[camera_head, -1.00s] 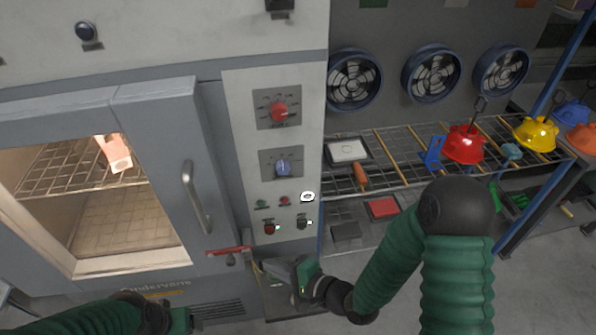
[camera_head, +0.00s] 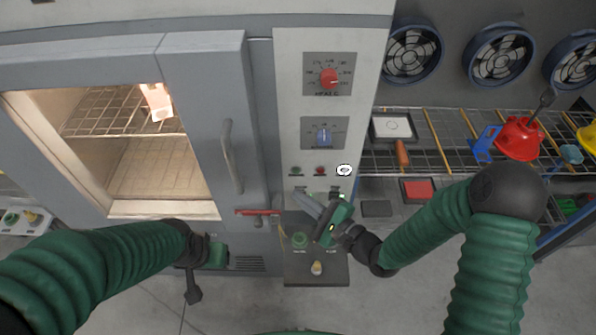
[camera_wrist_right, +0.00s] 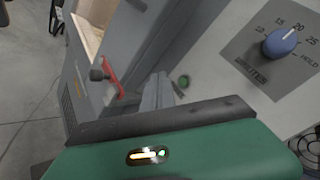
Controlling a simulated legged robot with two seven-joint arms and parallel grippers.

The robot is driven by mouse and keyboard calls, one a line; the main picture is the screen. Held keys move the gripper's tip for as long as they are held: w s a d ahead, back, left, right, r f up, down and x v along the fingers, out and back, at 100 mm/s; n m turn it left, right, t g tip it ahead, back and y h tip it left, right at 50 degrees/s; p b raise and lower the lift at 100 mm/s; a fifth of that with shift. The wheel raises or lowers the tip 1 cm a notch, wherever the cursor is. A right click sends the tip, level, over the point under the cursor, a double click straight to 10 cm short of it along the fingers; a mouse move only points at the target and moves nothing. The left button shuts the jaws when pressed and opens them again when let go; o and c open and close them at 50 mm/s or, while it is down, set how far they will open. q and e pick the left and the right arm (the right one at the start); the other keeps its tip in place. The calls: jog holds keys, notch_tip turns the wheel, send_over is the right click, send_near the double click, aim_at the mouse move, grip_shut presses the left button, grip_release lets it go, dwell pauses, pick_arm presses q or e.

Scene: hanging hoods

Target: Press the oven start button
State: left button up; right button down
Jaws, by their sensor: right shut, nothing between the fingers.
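The oven (camera_head: 262,110) stands at the left, with a grey control panel (camera_head: 290,75) on its right side. The panel has a red dial (camera_head: 329,77), a blue dial (camera_head: 324,136), a small green button (camera_head: 296,171) and a small red button (camera_head: 320,171). A larger green button (camera_head: 300,240) sits lower down. I cannot read which is the start button. My right gripper (camera_head: 303,200) is shut and empty, in front of the panel just below the small buttons, hiding part of it. In the right wrist view, a green button (camera_wrist_right: 184,82) shows close to its fingertips. My left gripper (camera_head: 194,290) hangs below the oven door, jaws unclear.
The oven door has a window and a vertical handle (camera_head: 231,157). A red lever (camera_head: 258,212) sticks out beside the panel. A yellowish knob (camera_head: 317,268) is below the larger green button.

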aim_at(296, 171)
pick_arm(q)
jog(key=shift+a, duration=0.25)
pick_arm(e)
jog(key=w, duration=0.4)
jog(key=shift+w+a, duration=0.1)
jog(key=shift+a, duration=0.15)
pick_arm(q)
jog(key=shift+d+r, duration=0.1)
pick_arm(e)
jog(key=shift+d, duration=0.1)
pick_arm(q)
jog(key=shift+r+p, duration=0.1)
jog(key=shift+p, duration=0.2)
pick_arm(e)
jog(key=shift+r, duration=0.1)
dwell(0.9)
pick_arm(q)
jog(key=shift+r, duration=0.2)
pick_arm(e)
jog(key=shift+w, duration=0.35)
